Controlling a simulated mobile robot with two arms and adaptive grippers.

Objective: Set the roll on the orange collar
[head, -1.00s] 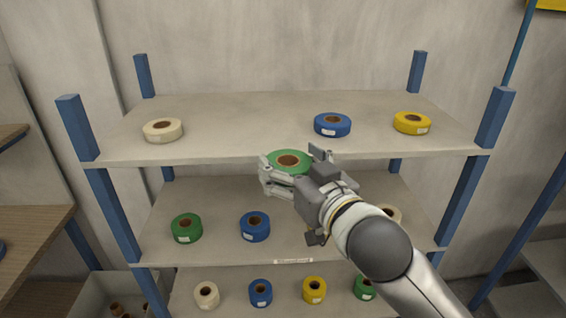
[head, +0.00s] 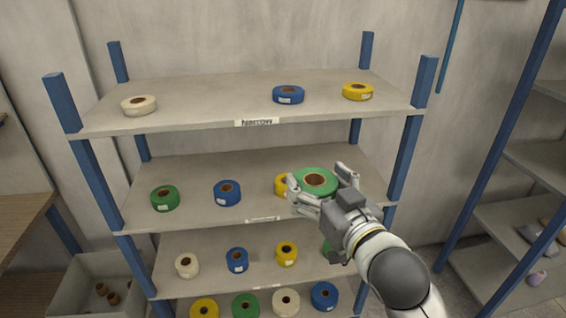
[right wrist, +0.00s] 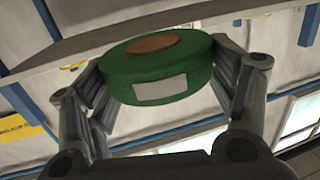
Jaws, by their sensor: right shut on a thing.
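A green tape roll (head: 316,181) with a brown core is held between the fingers of my right gripper (head: 322,190), in front of the shelf rack's second level. In the right wrist view the roll (right wrist: 158,72) sits between both fingers of the gripper (right wrist: 160,85), with a white label on its side. The roll is apart from the shelf as far as I can see. No orange collar is in view. My left gripper is not in view.
A rack with blue posts holds white, blue, yellow and green rolls on several shelves (head: 210,104). A yellow roll (head: 282,185) is partly hidden behind my gripper. A bin (head: 75,285) with brown cores stands at lower left. More shelves (head: 520,160) stand at right.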

